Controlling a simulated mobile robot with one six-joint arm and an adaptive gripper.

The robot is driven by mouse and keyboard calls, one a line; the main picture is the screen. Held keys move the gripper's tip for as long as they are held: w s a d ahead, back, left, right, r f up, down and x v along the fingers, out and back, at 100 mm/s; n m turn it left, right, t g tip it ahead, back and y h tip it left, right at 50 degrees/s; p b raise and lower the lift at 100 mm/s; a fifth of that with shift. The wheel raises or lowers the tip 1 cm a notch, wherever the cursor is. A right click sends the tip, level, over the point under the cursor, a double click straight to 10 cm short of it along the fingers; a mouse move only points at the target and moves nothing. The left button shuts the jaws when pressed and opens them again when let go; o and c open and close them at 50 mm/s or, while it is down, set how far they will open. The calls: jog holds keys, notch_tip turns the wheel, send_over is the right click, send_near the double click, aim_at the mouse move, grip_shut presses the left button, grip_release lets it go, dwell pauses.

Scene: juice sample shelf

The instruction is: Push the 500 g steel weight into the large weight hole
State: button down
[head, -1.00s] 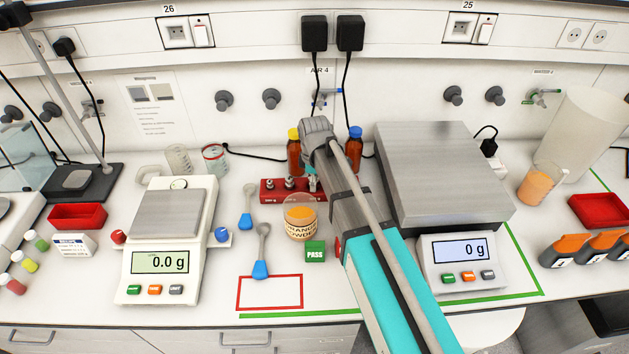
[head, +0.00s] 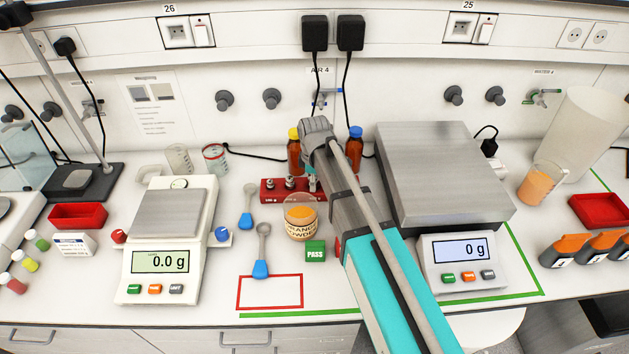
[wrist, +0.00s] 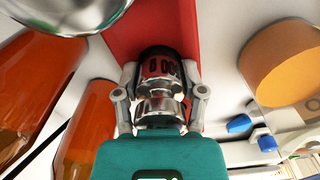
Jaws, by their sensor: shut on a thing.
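The shiny steel weight (wrist: 158,100) is between the fingers of my gripper (wrist: 161,80) in the wrist view, over the red weight block (wrist: 124,28). My gripper is shut on it. The weight's lower end and the large hole are hidden, so I cannot tell how deep it sits. In the head view the red block (head: 283,196) lies at the back middle of the bench, with smaller weights in it on the left. My arm partly covers its right end.
Two brown bottles (head: 294,152) (head: 354,150) stand close behind the block. The orange powder jar (head: 301,224) stands in front. A large balance (head: 440,180) is to the right and a small balance (head: 170,215) to the left. Two blue-handled spoons (head: 261,268) (head: 246,220) lie between.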

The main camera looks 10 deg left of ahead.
jog(key=shift+c, duration=0.5)
grip_release()
jog(key=shift+d, duration=0.1)
